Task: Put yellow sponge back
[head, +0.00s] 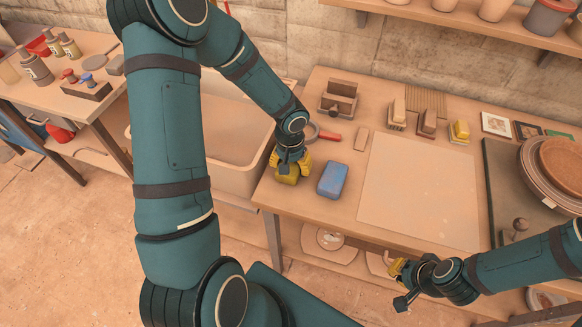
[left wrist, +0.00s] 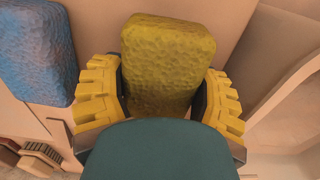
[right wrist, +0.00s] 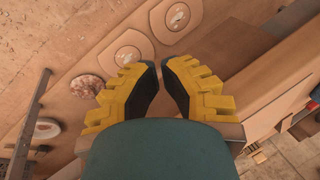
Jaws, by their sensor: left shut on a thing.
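The yellow sponge (head: 287,177) is at the left front corner of the worktable, under my left gripper (head: 291,161). In the left wrist view the sponge (left wrist: 166,62) sits between both yellow fingers of that gripper (left wrist: 162,95), which is shut on it. I cannot tell whether its underside touches the tabletop. A blue sponge (head: 332,179) lies just to its right, apart from it, and also shows in the left wrist view (left wrist: 36,50). My right gripper (head: 398,283) is empty in front of the table, its fingertips (right wrist: 158,70) nearly together.
A pale board (head: 420,190) covers the table's middle. Behind it stand a wooden caddy (head: 338,101), a red-handled tool (head: 328,136) and several brushes and blocks (head: 427,122). A deep basin (head: 225,135) adjoins on the left. Stacked round plates (head: 555,175) are at right.

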